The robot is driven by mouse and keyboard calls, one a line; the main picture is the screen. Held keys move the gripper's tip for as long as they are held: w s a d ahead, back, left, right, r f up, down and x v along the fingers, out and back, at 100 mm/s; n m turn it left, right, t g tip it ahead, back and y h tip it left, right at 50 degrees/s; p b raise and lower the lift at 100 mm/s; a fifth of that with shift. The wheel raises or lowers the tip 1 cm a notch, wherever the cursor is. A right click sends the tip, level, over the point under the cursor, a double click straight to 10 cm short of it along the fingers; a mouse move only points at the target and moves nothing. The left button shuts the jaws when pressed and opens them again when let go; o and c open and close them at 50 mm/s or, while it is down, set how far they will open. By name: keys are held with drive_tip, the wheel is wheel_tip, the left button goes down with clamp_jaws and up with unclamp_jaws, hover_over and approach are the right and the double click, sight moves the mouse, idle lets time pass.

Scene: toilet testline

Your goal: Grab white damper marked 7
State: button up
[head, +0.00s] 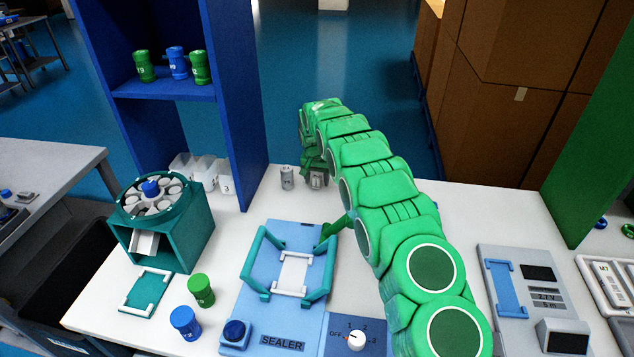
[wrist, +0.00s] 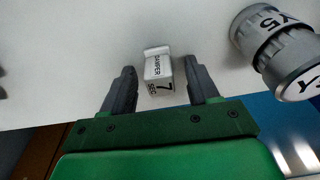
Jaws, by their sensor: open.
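The white damper (wrist: 159,72) is a small block in the wrist view, with "DAMPER", "7" and "SEC" in black on it. It rests on the white table. My gripper (wrist: 160,69) is open, with one dark finger on each side of the damper. A gap shows between each finger and the block, so the fingers do not grip it. In the head view my green arm reaches to the back of the table, and I cannot clearly make out the damper there.
A grey cylinder marked Y5 (wrist: 275,45) stands close to the right finger; it also shows in the head view (head: 287,178). A blue shelf (head: 235,100) rises to the left. The sealer (head: 262,312) lies in front.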

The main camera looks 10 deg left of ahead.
sight(317, 175)
drive_tip(key=c, duration=1)
drive_tip(key=shift+r, duration=0.1)
drive_tip(key=shift+c, duration=0.2)
drive_tip(key=shift+r, duration=1.45)
drive_tip(key=shift+s+d+r, duration=0.15)
drive_tip(key=shift+s+r, duration=0.3)
drive_tip(key=shift+r, duration=0.2)
drive_tip(key=s+d+r, duration=0.4)
drive_tip(key=s+r, duration=0.4)
drive_tip(key=s, duration=0.4)
drive_tip(key=shift+s+d+r, duration=0.15)
drive_tip(key=shift+d+r, duration=0.05)
drive_tip(key=shift+r, duration=0.15)
